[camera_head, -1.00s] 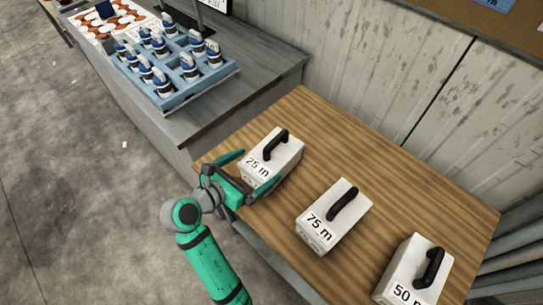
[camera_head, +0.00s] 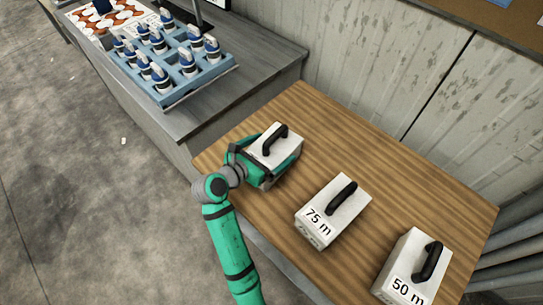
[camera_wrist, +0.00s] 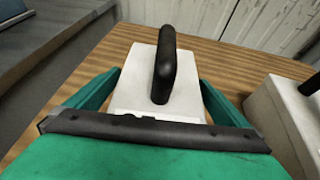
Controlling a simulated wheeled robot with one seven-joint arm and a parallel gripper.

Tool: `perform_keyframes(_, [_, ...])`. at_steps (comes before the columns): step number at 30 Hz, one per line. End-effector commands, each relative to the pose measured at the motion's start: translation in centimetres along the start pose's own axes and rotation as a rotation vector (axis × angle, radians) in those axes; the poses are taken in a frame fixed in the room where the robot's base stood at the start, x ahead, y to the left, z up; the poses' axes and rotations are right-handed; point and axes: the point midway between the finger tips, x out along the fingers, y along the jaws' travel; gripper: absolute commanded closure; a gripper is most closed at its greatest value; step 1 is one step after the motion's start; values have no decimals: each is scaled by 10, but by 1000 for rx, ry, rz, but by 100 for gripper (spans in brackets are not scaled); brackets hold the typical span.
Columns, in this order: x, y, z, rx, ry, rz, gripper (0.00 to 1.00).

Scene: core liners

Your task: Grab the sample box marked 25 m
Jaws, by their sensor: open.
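The box marked 25 m is white with a black top handle; this box (camera_head: 277,143) stands at the left end of the wooden table, and its label is now hidden behind my gripper. My green gripper (camera_head: 268,162) is open, with one finger along each side of the box. In the wrist view the box (camera_wrist: 143,82) sits between the two spread green fingers (camera_wrist: 160,95), its handle upright in the middle. I cannot tell whether the fingers touch its sides.
A white box marked 75 m (camera_head: 334,212) stands to the right, and one marked 50 m (camera_head: 412,272) farther right. The wooden table (camera_head: 400,185) has free room behind the boxes. A grey bench (camera_head: 262,75) with a blue rack (camera_head: 172,92) of bottles adjoins at the upper left.

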Motion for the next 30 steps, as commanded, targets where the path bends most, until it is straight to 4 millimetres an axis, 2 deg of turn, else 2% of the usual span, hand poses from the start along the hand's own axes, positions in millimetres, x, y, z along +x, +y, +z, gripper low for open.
perform_keyframes(2, [0, -1, 0, 1, 0, -1, 0])
perform_keyframes(3, [0, -1, 0, 1, 0, -2, 5])
perform_keyframes(9, [1, -1, 0, 1, 0, -3, 53])
perform_keyframes(11, [0, -1, 2, 3, -4, -2, 64])
perform_keyframes(20, [-1, -1, 6, 4, -4, -1, 64])
perform_keyframes(23, [-4, 0, 14, 5, -5, 0, 64])
perform_keyframes(30, [-22, -8, 49, 8, -7, -1, 64])
